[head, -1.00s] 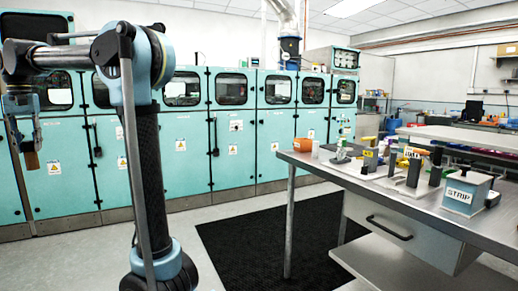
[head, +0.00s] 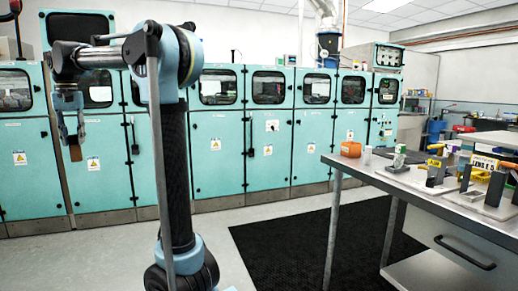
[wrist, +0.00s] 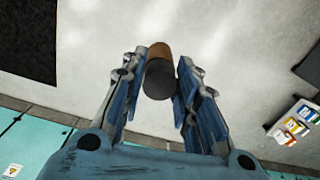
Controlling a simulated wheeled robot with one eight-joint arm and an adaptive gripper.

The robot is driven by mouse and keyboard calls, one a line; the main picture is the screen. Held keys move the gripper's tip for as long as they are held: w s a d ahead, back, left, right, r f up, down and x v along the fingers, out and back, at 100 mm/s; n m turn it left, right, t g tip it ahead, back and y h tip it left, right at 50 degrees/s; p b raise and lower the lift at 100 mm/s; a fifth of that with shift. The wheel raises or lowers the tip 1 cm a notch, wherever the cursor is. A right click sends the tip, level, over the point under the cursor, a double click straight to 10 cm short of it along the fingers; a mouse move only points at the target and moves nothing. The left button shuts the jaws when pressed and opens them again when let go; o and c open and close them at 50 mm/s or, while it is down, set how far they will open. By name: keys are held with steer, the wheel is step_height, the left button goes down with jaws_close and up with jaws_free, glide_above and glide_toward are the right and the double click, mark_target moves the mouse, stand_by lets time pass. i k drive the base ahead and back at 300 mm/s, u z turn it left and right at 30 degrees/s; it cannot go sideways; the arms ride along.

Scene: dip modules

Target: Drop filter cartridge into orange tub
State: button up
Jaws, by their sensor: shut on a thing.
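My gripper (head: 72,137) is at the left of the head view, pointing down, shut on the filter cartridge (head: 75,153). In the wrist view the cartridge (wrist: 158,78) is a short cylinder, brown with a dark grey end, between the two blue fingers. It is held in the air above the floor, apart from any surface. The orange tub (head: 350,149) is small and stands at the far left corner of the steel table, well to the right of my gripper. I cannot see inside it.
The steel table (head: 440,205) carries a white cup (head: 367,155) beside the tub and several fixtures to the right. Teal cabinets (head: 215,150) line the back. A black mat (head: 290,245) lies on the open floor between my arm and the table.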

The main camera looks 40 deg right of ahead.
mark_target(354, 156)
steer(key=z, duration=0.05)
steer(key=i, duration=0.65)
steer(key=z, duration=2.9)
steer(key=i, duration=1)
steer(key=u, duration=0.05)
